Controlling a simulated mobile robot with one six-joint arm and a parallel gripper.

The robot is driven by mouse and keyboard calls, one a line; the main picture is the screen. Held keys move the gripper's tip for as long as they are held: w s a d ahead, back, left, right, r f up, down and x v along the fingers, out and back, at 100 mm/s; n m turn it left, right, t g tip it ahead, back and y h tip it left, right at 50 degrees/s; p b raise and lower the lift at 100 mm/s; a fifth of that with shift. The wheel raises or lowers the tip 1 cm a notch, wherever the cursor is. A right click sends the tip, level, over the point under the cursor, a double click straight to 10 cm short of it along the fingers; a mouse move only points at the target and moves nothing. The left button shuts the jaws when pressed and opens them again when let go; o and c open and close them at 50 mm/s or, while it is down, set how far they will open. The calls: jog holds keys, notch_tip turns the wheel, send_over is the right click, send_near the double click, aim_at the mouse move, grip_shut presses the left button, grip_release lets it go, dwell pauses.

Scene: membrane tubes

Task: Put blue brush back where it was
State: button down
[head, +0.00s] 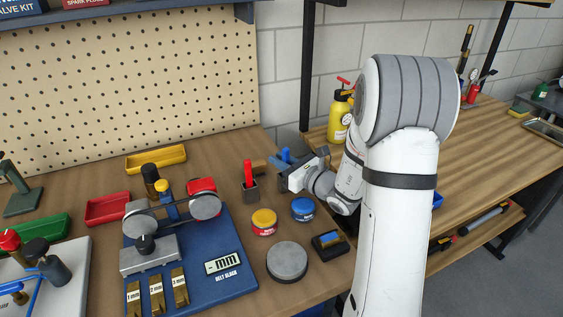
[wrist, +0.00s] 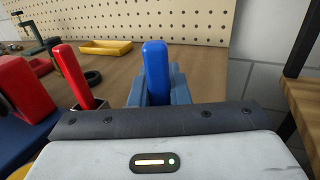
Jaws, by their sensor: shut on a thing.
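The blue brush's handle (wrist: 156,72) stands up between the blue-grey fingers of my gripper (wrist: 153,98) in the wrist view. My gripper is shut on it. In the head view my gripper (head: 287,161) is low over the back right of the bench, right of the red-handled brush (head: 248,174). The blue handle is hard to tell from the fingers there. The brush's lower end is hidden by the gripper, so I cannot tell whether it touches the bench. The red-handled brush stands upright in a small grey holder (head: 250,190); its handle also shows in the wrist view (wrist: 68,75).
A yellow tin (head: 264,221), a blue tin (head: 303,209), a grey disc (head: 287,261) and a dark box (head: 330,245) stand in front of my gripper. The blue belt rig (head: 226,241) is to the left. A pegboard (head: 125,85) rises behind.

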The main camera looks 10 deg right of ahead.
jog(key=shift+f, duration=0.15)
jog(key=shift+f, duration=0.15)
jog(key=c, duration=1.4)
grip_release()
jog(key=shift+s+r, duration=0.1)
jog(key=shift+r, duration=0.15)
jog(key=v, duration=1.2)
jog(key=shift+b, duration=0.35)
